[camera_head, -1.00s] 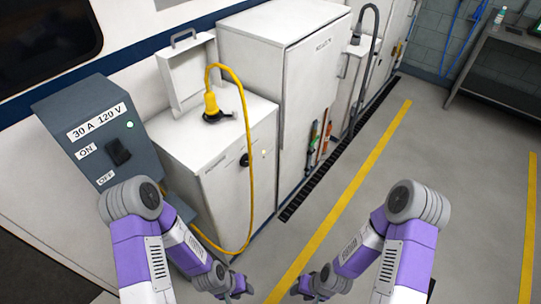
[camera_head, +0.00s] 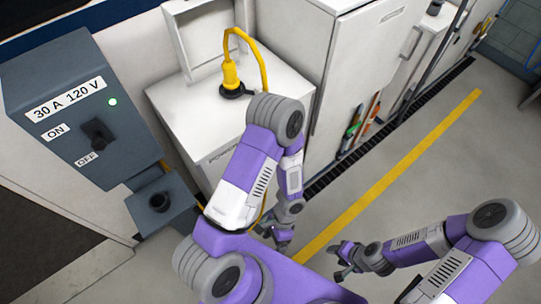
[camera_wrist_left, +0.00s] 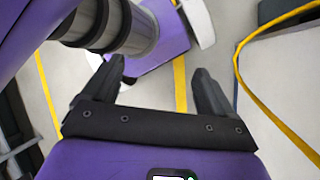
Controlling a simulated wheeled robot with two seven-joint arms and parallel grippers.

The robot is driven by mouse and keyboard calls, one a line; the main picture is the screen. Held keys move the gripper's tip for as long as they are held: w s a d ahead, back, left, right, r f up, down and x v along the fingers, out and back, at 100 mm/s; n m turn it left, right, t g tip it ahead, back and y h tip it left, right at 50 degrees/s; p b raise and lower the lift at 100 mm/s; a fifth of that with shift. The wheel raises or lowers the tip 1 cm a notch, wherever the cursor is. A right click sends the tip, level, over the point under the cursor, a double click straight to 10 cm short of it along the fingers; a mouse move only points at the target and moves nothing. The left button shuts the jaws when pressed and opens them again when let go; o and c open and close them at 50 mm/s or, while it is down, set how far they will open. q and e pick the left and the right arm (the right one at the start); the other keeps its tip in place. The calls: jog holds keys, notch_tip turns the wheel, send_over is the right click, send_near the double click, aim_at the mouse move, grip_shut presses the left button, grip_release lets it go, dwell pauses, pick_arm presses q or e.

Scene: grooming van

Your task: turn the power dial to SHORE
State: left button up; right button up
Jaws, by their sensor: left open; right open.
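The white power cabinet (camera_head: 200,115) stands left of centre in the head view, with a partly covered label on its front. The dial on that front is hidden behind my left arm. My left gripper (camera_head: 278,238) hangs low in front of the cabinet, over the floor, apart from it. In the left wrist view the left gripper (camera_wrist_left: 158,72) is open with nothing between its fingers. My right gripper (camera_head: 345,258) is open and empty, to the right of the left one, over the floor near the yellow line.
A yellow plug (camera_head: 231,75) with a yellow cord sits in the cabinet top; the cord (camera_wrist_left: 240,70) loops near the left gripper. A grey 30 A 120 V box (camera_head: 140,140) with an ON/OFF switch (camera_head: 98,134) is at left. Floor (camera_head: 420,190) at right is clear.

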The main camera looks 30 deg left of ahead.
pick_arm(q)
jog(key=w+a+r+m+t+y+b, duration=0.2)
jog(key=w+a+m+t+y+b, duration=0.15)
jog(key=w+a+m+y, duration=0.5)
jog(key=w+r+m+t+y+b, duration=0.3)
jog(key=w+r+m+t+y, duration=0.3)
jog(key=w+r+t+y, duration=0.4)
jog(key=w+a+h+b, duration=0.1)
jog(key=w+a+h, duration=0.1)
jog(key=w+a, duration=0.2)
jog(key=shift+w+a+r+g, duration=0.3)
jog(key=shift+a+r+g, duration=0.05)
jog(key=shift+a, duration=0.5)
pick_arm(e)
notch_tip(320, 180, down, 9)
jog(key=shift+w+d, duration=0.1)
